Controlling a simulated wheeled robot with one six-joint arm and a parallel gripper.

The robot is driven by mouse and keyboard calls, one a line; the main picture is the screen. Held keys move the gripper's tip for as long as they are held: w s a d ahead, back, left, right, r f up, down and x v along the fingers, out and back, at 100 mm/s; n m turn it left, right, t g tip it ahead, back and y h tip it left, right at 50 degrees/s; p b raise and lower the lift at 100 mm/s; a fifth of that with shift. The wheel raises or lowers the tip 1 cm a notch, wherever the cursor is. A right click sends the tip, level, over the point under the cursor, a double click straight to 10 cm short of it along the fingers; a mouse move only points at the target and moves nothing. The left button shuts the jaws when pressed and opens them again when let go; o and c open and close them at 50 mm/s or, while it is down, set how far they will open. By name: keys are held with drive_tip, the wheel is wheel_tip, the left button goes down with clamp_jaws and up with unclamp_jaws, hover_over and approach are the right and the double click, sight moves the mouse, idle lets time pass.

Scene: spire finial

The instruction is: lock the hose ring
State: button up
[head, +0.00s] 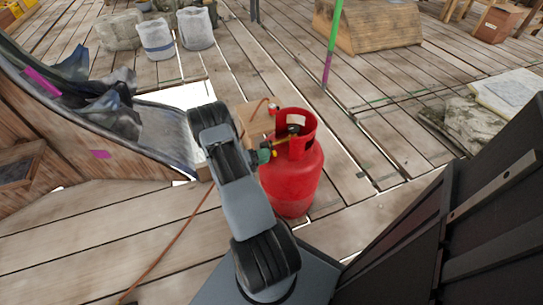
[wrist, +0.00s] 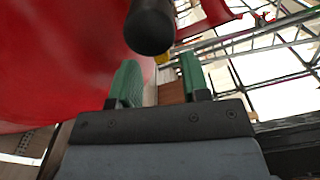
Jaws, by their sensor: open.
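A red gas cylinder (head: 292,185) stands upright on the planks, with an open collar round its top. My gripper (head: 264,155) is at its left side, just below the collar. In the wrist view my gripper (wrist: 162,82) is open, its two green fingers apart with nothing clearly held between them. A dark rounded bar end (wrist: 151,28) sits just beyond and above the fingers. A small yellow part (wrist: 162,60) shows behind it, and a yellow part (head: 282,142) also shows at the collar. The hose ring cannot be made out for certain.
An orange hose (head: 170,246) runs along the floor on the left. A wooden box (head: 258,115) stands behind the cylinder. A dark panel (head: 450,230) is close on the right, and a curved wooden structure (head: 90,140) on the left. Planks behind the cylinder are mostly clear.

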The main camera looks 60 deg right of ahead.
sight(274, 152)
drive_tip(key=shift+x, duration=1.6)
drive_tip(key=shift+a, duration=0.1)
clamp_jaws()
